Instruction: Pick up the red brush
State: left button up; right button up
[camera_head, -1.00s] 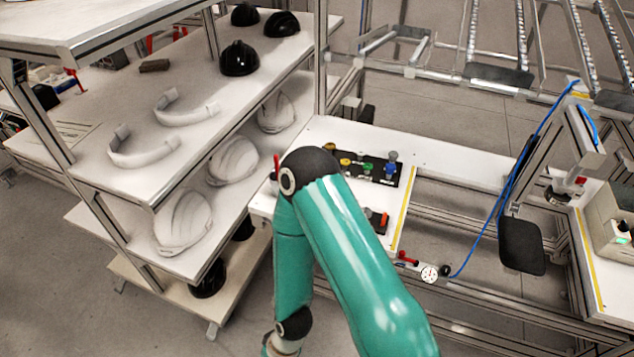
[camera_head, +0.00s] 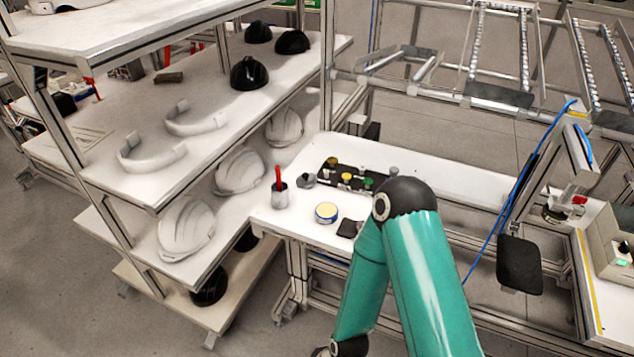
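The red brush (camera_head: 278,177) shows as a red handle standing almost upright in a small grey cup (camera_head: 280,198). The cup stands at the left end of the white workbench (camera_head: 440,172), and the brush's lower end is hidden inside it. One of my teal arms reaches up from the bottom right, with its dark elbow over the bench, right of the cup. Its forearm runs down out of the picture. Neither of my gripper's fingers show, and my other arm is out of view.
A round yellow-topped tin (camera_head: 326,212), a grey lidded pot (camera_head: 308,180) and a black holder (camera_head: 345,170) with coloured items share the bench. A shelf rack (camera_head: 120,190) with white and black helmet shells stands close on the left. A blue cable (camera_head: 500,215) hangs at the right.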

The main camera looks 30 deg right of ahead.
aim_at(279, 176)
jog(key=z, duration=0.05)
jog(key=i, duration=1)
jog(key=z, duration=0.1)
